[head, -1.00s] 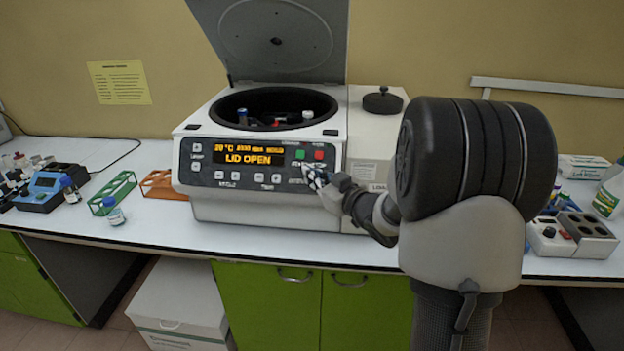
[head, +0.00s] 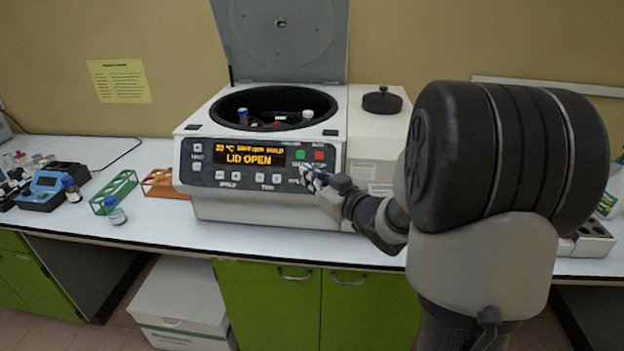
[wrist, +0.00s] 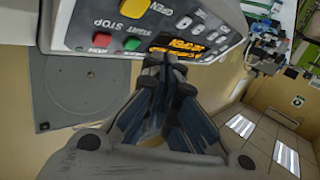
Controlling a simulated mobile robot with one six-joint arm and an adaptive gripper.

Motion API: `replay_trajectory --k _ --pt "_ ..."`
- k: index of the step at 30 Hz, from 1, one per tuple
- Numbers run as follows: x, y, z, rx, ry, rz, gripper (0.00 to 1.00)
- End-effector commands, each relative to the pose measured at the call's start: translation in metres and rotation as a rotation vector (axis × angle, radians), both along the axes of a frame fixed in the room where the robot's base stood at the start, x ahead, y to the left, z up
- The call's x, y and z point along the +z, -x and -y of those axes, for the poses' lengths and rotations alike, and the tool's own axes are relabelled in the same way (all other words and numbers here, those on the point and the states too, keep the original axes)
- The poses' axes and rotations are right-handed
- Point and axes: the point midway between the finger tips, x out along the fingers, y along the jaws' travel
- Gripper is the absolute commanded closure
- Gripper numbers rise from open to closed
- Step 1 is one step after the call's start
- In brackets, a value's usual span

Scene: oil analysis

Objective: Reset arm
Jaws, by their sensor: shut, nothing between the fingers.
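My gripper (head: 308,176) is shut and empty, in front of the right part of the centrifuge's control panel. In the wrist view my gripper (wrist: 163,70) points at the panel, close to its buttons; I cannot tell whether it touches. The centrifuge (head: 245,205) stands on the bench with its lid (head: 280,40) raised, and its display (head: 248,156) reads "LID OPEN". Several vials sit inside the bowl. The panel's red button (wrist: 102,40) and yellow button (wrist: 134,7) show in the wrist view.
A green rack (head: 114,192), an orange rack (head: 163,184) and a small bottle (head: 115,210) stand left of the centrifuge. A blue device (head: 47,190) is farther left. A black-knobbed lid (head: 382,102) is on the right. Free bench lies in front of the racks.

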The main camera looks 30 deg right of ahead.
Motion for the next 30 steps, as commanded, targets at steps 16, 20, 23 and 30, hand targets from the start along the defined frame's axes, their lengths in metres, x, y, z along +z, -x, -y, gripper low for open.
replay_trajectory --k 16,20,23,30 --pt "0.001 0.000 0.000 -0.004 0.004 -0.004 1.00" --pt "0.009 0.002 -0.003 -0.051 0.044 -0.047 1.00" --pt "0.020 0.011 -0.007 -0.131 0.090 -0.123 1.00" --pt "0.030 0.083 -0.034 -0.314 0.124 -0.394 1.00"
